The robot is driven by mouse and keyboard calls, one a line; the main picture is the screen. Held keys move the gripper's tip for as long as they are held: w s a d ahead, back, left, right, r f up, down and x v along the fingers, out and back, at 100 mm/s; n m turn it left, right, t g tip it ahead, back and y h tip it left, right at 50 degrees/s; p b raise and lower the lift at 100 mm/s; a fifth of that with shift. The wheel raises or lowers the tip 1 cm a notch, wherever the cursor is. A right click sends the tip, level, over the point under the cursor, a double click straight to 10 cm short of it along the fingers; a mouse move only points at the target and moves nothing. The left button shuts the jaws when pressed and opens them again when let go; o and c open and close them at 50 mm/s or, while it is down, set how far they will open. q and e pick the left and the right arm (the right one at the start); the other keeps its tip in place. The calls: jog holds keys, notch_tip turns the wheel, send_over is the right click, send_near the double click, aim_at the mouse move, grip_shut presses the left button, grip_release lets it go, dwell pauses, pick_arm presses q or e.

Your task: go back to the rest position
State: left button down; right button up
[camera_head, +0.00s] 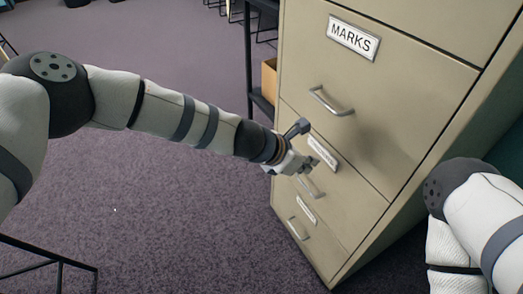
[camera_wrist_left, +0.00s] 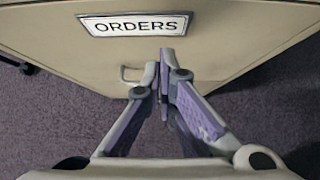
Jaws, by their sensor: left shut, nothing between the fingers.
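My left gripper (camera_head: 308,163) reaches in from the left to the front of the filing cabinet (camera_head: 398,108), over its second drawer. In the left wrist view the gripper's fingertips (camera_wrist_left: 163,66) are together with nothing between them. They are in front of the drawer front below the "ORDERS" label (camera_wrist_left: 135,25), and a metal handle (camera_wrist_left: 127,75) shows just left of them, partly hidden. I cannot tell whether the fingers touch the drawer. My right arm (camera_head: 482,217) is at the right edge of the head view; its gripper is out of the picture.
The cabinet's drawers look flush. Behind the cabinet's left side are a dark shelf frame (camera_head: 249,60) and a cardboard box (camera_head: 269,80). Purple carpet (camera_head: 150,220) lies clear left of the cabinet.

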pick_arm(q)
jog(key=p+v, duration=0.1)
jog(key=v, duration=0.8)
jog(key=s+a+f+m+g+y+p, duration=0.1)
jog(key=s+a+f+m, duration=0.25)
jog(key=s, duration=0.35)
jog(key=s+a+f+m+g+y+p, duration=0.1)
jog(key=s+a+f+m+g, duration=0.2)
jog(key=s, duration=0.4)
jog(key=s+a+f+m+y+p, duration=0.1)
jog(key=s+f+m+y, duration=0.1)
jog(key=s+f+m, duration=0.3)
jog(key=s+a+r+m+g+y+p, duration=0.1)
jog(key=s+a+m, duration=0.5)
jog(key=s, duration=0.6)
jog(key=s+a+r+m+g+y+p, duration=0.1)
jog(key=s+a+m+g+y+p, duration=0.1)
jog(key=s+a+m, duration=0.5)
jog(key=s+a, duration=0.4)
jog(key=s, duration=0.2)
pick_arm(e)
jog(key=w+r+t, duration=0.3)
jog(key=w+r, duration=0.4)
jog(key=r, duration=0.1)
jog(key=shift+w+r, duration=0.25)
jog(key=shift+w, duration=0.15)
